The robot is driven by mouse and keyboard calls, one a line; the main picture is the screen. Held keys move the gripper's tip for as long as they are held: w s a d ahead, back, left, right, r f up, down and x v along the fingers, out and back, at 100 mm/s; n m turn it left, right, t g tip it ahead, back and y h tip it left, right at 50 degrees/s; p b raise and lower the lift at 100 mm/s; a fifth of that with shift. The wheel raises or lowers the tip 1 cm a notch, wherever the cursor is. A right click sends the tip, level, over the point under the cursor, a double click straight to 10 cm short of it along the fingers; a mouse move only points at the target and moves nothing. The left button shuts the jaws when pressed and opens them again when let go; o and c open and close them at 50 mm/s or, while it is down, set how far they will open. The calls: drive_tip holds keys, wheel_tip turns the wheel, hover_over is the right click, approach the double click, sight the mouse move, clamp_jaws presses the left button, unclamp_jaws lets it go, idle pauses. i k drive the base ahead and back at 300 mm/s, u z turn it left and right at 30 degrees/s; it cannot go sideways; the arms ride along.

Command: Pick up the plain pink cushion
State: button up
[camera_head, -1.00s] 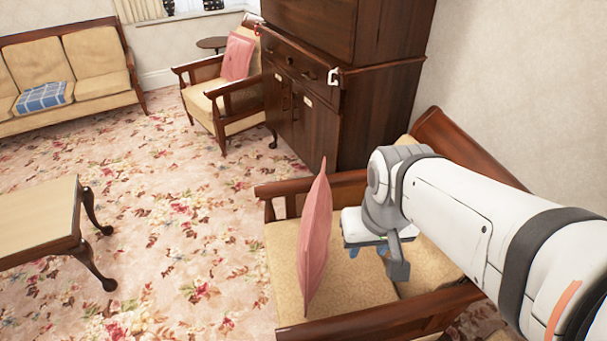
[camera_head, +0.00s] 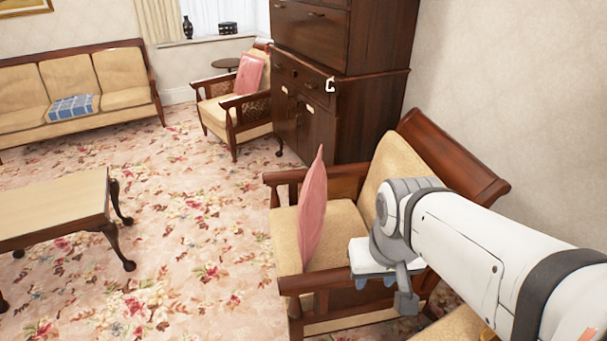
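The plain pink cushion (camera_head: 313,212) stands upright, nearly edge-on, at the front left of the seat of the nearest armchair (camera_head: 342,225). My gripper (camera_head: 387,281) is to the right of the cushion and lower in the picture, over the near armrest. A gap shows between its white body and the cushion. Small blue fingertips show apart under it, and nothing is seen between them. My wrist and arm hide part of the gripper and the chair's right side. Another pink cushion (camera_head: 250,74) leans on the far armchair (camera_head: 237,118).
A dark wooden cabinet (camera_head: 340,120) stands behind the near armchair, by the wall. A coffee table (camera_head: 60,205) is at the left. A sofa (camera_head: 125,72) with a blue checked cushion (camera_head: 72,107) is at the back left. The floral carpet (camera_head: 190,210) between them is clear.

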sight(312, 204)
drive_tip(key=z, duration=2.55)
drive_tip(key=k, duration=1.65)
drive_tip(key=u, duration=1.75)
drive_tip(key=i, duration=1.65)
drive_tip(key=u, duration=0.05)
